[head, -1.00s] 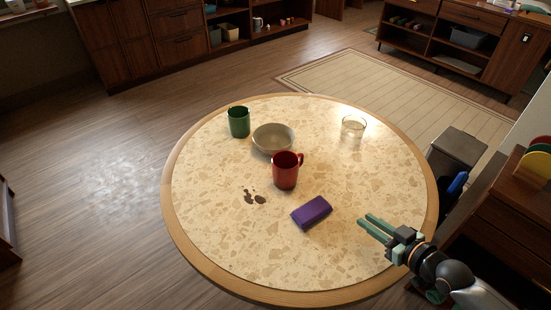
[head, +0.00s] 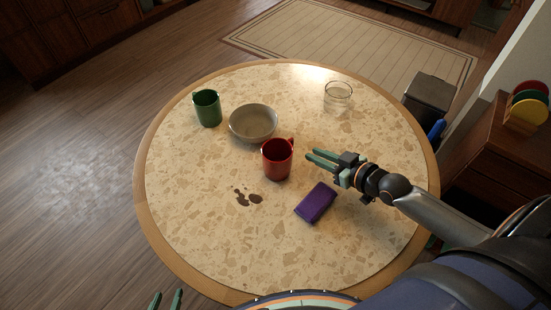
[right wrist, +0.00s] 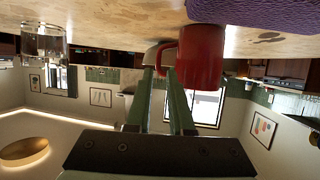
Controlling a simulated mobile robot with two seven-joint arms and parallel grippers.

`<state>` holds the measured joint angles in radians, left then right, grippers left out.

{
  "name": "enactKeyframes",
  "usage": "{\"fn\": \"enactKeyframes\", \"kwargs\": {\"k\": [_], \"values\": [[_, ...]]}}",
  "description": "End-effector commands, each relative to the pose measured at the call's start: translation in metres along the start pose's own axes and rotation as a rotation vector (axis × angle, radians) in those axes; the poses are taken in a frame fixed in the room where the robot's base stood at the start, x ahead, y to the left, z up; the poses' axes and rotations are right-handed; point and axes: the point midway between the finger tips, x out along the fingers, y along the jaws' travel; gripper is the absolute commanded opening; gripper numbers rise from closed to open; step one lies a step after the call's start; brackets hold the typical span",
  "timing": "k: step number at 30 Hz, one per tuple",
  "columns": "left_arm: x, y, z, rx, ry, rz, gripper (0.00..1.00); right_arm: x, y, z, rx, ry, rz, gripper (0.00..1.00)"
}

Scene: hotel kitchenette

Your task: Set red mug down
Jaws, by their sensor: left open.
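The red mug (head: 277,160) stands upright on the round table, its handle toward the upper right. In the right wrist view, which is upside down, the mug (right wrist: 203,55) is just beyond the fingertips, its handle in line with them. My right gripper (head: 309,159) is open and empty, just right of the mug with a small gap to it. Its two green fingers (right wrist: 163,75) are apart in the wrist view. My left gripper (head: 165,298) is open, with only its fingertips showing at the bottom edge of the head view.
On the round table (head: 185,230) are a green mug (head: 208,108), a beige bowl (head: 253,123), a clear glass (head: 338,97), a purple object (head: 316,203) and a dark brown spill (head: 246,198). The table's left front is clear. A bin (head: 430,95) stands beyond its right edge.

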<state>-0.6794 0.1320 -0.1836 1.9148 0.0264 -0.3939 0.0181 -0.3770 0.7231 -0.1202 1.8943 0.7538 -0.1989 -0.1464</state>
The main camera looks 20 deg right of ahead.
Motion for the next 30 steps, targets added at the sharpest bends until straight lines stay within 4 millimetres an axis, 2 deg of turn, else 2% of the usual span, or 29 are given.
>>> {"fn": "enactKeyframes", "kwargs": {"k": [3,7,16,24,30], "values": [[0.002,0.000,0.004,0.000,-0.003,0.001,0.50,0.020,0.001,0.000,0.002,0.004,0.002,0.20],[0.004,0.000,0.006,0.000,-0.003,0.001,0.50,0.037,0.001,0.000,0.003,0.003,0.001,0.20],[0.005,0.000,0.007,0.000,-0.003,0.001,0.50,0.055,0.001,0.000,0.001,0.001,0.000,0.20],[0.010,0.000,0.012,0.000,-0.002,0.001,0.50,0.091,0.002,0.003,0.001,0.002,0.001,0.20],[0.011,0.000,0.012,0.000,-0.001,0.001,0.50,0.102,0.002,0.003,0.001,0.000,0.000,0.20]]}}
